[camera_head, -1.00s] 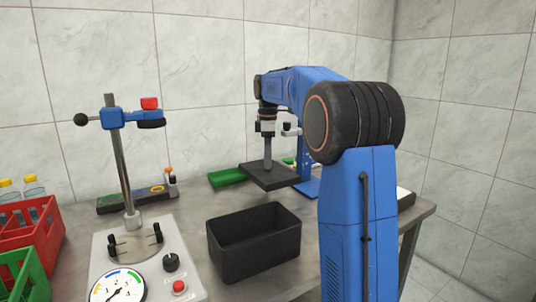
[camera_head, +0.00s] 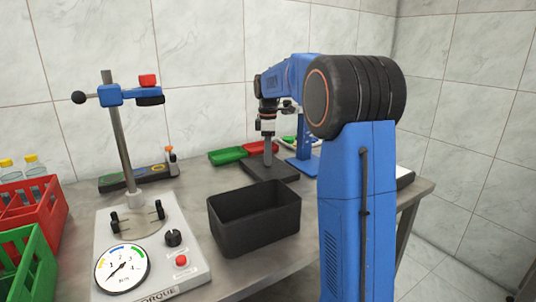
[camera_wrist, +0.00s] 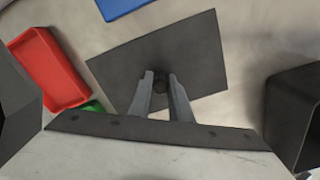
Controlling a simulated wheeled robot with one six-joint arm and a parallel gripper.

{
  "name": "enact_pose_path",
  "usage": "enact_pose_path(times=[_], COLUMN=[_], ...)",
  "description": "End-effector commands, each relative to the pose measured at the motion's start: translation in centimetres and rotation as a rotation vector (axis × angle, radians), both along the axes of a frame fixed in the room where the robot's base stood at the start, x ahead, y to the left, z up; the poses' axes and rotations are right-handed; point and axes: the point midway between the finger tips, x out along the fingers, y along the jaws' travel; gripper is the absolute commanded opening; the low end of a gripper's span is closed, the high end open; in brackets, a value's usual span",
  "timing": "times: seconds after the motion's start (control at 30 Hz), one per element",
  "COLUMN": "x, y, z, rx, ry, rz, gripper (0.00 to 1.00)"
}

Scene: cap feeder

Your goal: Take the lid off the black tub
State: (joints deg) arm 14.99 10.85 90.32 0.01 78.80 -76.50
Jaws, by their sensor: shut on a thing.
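The black tub (camera_head: 255,240) stands uncovered on the bench, its inside visible. Its lid is a flat dark plate (camera_head: 283,174), behind the tub and clear of it. My gripper (camera_head: 268,162) points down and is shut on the lid's knob. In the wrist view the gripper's two fingers (camera_wrist: 160,80) clasp the small dark knob at the middle of the lid (camera_wrist: 115,68). The lid is level, at or just above the bench top; I cannot tell whether it touches. Part of the tub (camera_wrist: 296,105) shows at the right of the wrist view.
A green tray (camera_head: 228,156) and a red tray (camera_head: 262,147) lie behind the lid. A blue stand (camera_head: 305,150) is close on its right. A torque tester (camera_head: 150,245) stands left of the tub. Red (camera_head: 35,205) and green (camera_head: 25,265) crates are at far left.

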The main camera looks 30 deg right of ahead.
Motion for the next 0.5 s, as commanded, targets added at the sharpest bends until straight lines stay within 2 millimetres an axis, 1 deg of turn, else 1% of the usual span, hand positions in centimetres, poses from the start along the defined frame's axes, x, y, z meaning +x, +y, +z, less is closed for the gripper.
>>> enact_pose_path(times=[0.2,0.23,0.27,0.3,0.5], x=[-0.01,-0.01,0.00,-0.01,-0.01], y=[0.00,0.00,0.00,0.00,0.00], z=[-0.01,-0.01,-0.01,-0.01,-0.01], rx=[0.000,0.000,0.000,0.000,0.000], ry=[0.000,0.000,0.000,0.000,0.000], rz=[0.000,0.000,0.000,0.000,0.000], gripper=[0.00,0.23,0.30,0.39,0.40])
